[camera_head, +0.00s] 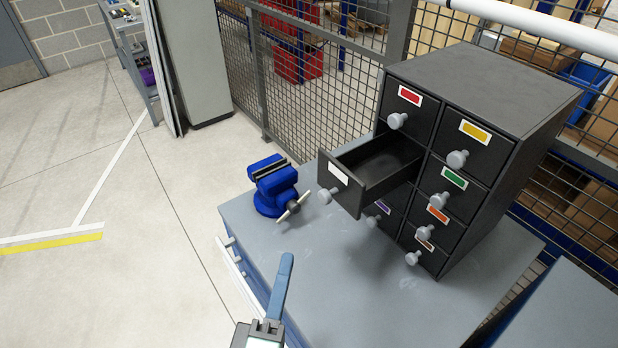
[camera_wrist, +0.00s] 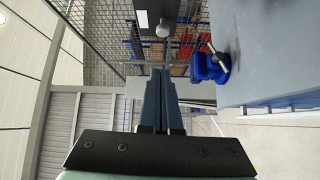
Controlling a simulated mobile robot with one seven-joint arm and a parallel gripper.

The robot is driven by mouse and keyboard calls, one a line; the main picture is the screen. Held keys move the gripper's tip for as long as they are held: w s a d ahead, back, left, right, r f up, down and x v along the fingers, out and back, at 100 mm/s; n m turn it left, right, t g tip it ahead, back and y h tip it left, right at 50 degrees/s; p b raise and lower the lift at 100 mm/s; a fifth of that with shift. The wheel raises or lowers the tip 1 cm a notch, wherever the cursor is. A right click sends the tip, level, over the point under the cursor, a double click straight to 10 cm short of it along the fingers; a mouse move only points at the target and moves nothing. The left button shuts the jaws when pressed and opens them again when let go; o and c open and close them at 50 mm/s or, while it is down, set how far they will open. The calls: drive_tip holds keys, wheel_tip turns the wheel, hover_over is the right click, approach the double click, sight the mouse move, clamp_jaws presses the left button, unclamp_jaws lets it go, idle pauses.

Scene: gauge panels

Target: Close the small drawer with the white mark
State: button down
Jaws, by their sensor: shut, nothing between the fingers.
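The small drawer with the white mark (camera_head: 340,189) is pulled well out of the black drawer cabinet (camera_head: 477,75), in the left column, second from the top. Its inside looks empty. Its round grey knob (camera_head: 326,196) sticks out at the front.
The cabinet stands on a grey workbench (camera_head: 330,255). A blue vise (camera_head: 274,186) with a handle sits on the bench, left of the open drawer. The other drawers, marked red, yellow, green, orange and purple, are shut. A wire mesh fence (camera_head: 330,85) runs behind.

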drive_tip(key=w+d+n+p, duration=0.1)
drive_tip(key=w+d+p, duration=0.3)
drive_tip(key=w, duration=0.7)
drive_tip(key=shift+w+f+p, duration=0.15)
drive_tip(key=shift+p, duration=0.65)
drive_tip(key=shift+w, duration=0.15)
